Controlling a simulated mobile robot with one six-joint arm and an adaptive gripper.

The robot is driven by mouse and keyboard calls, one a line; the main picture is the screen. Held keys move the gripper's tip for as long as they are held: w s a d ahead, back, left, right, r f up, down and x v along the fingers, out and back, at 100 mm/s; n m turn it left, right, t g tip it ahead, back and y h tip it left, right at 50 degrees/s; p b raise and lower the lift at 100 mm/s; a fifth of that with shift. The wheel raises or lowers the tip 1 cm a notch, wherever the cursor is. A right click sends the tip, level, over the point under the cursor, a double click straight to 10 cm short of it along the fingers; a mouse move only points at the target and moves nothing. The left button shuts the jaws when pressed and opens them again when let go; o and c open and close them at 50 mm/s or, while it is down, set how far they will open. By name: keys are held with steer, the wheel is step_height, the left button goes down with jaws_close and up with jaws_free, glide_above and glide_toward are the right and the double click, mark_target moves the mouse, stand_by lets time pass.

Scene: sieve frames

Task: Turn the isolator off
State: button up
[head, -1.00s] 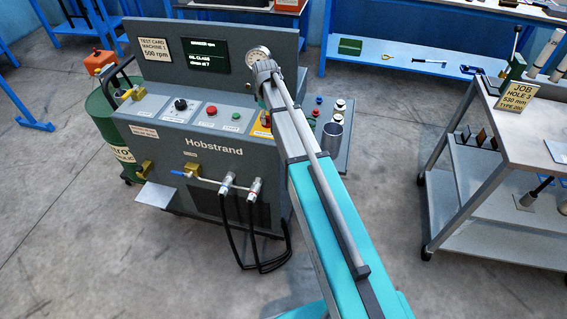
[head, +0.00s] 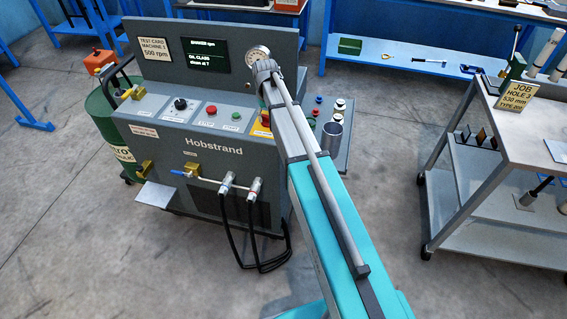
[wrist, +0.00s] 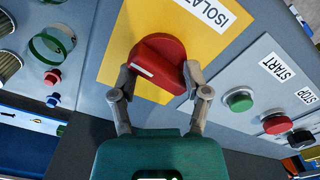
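The isolator is a red rotary knob (wrist: 162,52) with a white pointer line, on a yellow plate (wrist: 112,75) marked ISOLA..., the rest of the word cut off. In the wrist view my gripper (wrist: 158,75) has one finger on each side of the knob. Both fingertips appear to touch its sides. The pointer line is at the left side of the knob, near the left finger. In the head view the yellow plate is partly hidden behind my arm, at the right end of the control panel (head: 150,107) on the grey Hobstrand machine (head: 200,150).
A green START button (wrist: 239,100) and a red STOP button (wrist: 276,123) lie beside the yellow plate. A pressure gauge (head: 258,56) stands above the panel. Hoses (head: 232,235) hang at the machine's front. A grey trolley (head: 510,125) stands to the right, with open floor between.

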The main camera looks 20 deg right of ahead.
mark_target(267, 116)
steer(key=m, duration=0.6)
steer(key=shift+r+m+p, duration=0.35)
steer(key=shift+m, duration=0.05)
step_height(267, 116, up, 13)
steer(key=p, duration=1.3)
steer(key=s+f+n+b, duration=0.3)
steer(key=s+f+b, duration=0.2)
steer(key=s, duration=0.8)
steer(key=s+a+f+n+b, duration=0.1)
steer(key=s+f+n+b, duration=0.2)
steer(key=s, duration=1)
step_height(267, 116, down, 2)
steer(key=shift+s+a+f+b, duration=0.15)
steer(key=shift+a+b, duration=0.15)
steer(key=shift+b, duration=0.8)
